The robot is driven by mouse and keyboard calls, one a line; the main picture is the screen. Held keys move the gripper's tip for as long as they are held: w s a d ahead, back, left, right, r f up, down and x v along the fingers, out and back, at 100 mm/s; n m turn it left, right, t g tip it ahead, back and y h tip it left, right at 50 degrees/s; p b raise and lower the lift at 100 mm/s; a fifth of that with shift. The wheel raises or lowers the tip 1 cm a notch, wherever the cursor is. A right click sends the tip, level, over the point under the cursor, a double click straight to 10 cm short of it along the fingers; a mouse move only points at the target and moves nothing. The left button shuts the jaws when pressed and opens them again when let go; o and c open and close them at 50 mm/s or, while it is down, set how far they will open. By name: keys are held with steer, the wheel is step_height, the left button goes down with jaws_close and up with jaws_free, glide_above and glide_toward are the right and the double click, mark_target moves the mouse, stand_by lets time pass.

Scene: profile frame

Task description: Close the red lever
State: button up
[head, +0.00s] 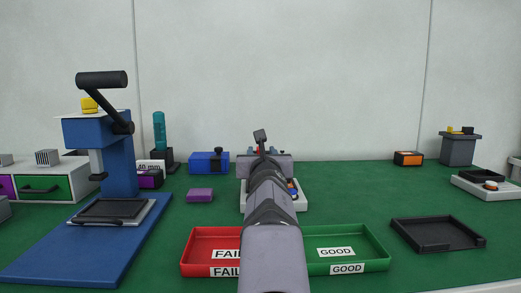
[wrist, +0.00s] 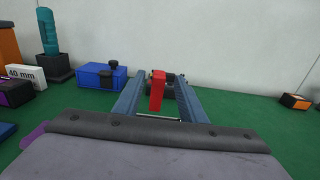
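The red lever (wrist: 157,92) stands roughly upright in the wrist view, beyond my gripper's palm and between its two fingers. My gripper (wrist: 158,88) is open, with a finger to the left and a finger to the right of the lever. Gaps seem to show on both sides, so I see no clear contact. Dark parts lie behind the lever, and its base is partly hidden. In the head view my arm and gripper (head: 264,158) hide most of the lever's fixture (head: 301,203), which has a pale base.
A blue box (head: 208,162) and a purple block (head: 200,195) lie left of my gripper. A red FAIL tray (head: 190,259) and green GOOD tray (head: 376,258) flank my arm. A blue press (head: 118,165) stands left. A black tray (head: 436,233) lies right; green table between is clear.

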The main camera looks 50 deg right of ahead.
steer(key=shift+p+x, duration=0.9)
steer(key=shift+x, duration=2.2)
steer(key=shift+f, duration=0.1)
jaws_close()
